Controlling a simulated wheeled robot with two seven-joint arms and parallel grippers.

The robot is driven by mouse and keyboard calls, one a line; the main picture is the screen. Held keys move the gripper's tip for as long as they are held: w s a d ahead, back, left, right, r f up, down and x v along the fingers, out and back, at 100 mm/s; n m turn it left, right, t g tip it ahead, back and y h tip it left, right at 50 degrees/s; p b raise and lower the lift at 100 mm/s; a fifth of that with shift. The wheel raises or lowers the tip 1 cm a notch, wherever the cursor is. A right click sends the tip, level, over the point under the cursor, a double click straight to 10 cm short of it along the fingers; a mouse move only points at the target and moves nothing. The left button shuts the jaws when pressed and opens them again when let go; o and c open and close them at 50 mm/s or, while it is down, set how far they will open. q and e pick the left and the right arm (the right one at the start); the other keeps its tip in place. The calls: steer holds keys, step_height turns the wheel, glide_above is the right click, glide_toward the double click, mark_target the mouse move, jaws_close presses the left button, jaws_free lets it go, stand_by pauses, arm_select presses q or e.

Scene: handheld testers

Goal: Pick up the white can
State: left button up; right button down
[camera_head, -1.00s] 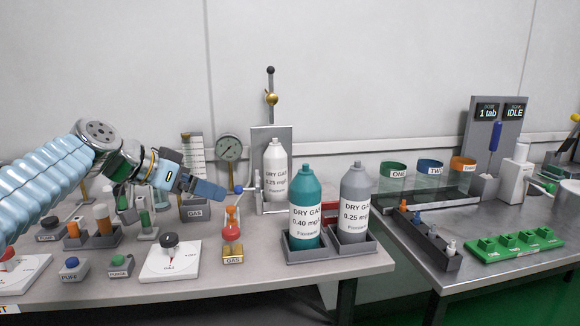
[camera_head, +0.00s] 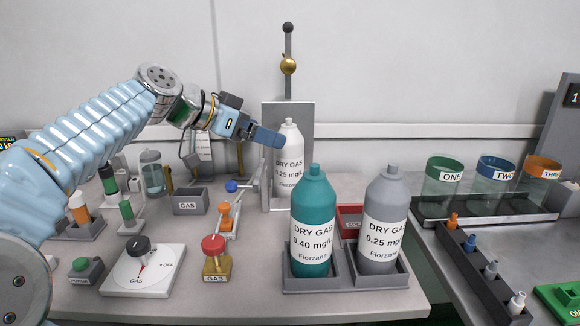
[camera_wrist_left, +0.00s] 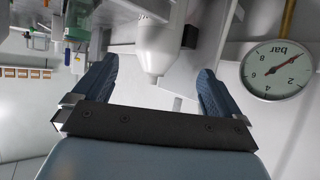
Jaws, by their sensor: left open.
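The white can (camera_head: 291,165), labelled DRY GAS 0.25 mg/L, stands upright at the grey stand behind the teal and grey cans. My left gripper (camera_head: 270,138) is open and empty, coming in from the left at the can's shoulder height. Its blue finger overlaps the can's left shoulder in the head view. In the left wrist view the white can (camera_wrist_left: 160,48) appears upside down, its neck between the two spread fingers of the gripper (camera_wrist_left: 157,82). I cannot tell whether a finger touches it. My right gripper is not in view.
A teal can (camera_head: 311,220) and a grey can (camera_head: 386,215) stand in front of the white can in dark trays. The stand's lever (camera_head: 288,66) rises above it. A pressure gauge (camera_wrist_left: 277,70) is close to the gripper. Valves and a dial plate (camera_head: 144,270) fill the left.

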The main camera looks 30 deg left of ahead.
mark_target(280, 132)
arm_select(q)
steer(key=x, duration=0.5)
steer(key=shift+w+d+p, duration=0.25)
steer(key=shift+d+p, duration=0.05)
steer(key=c, duration=1.7)
steer(key=shift+r, duration=0.15)
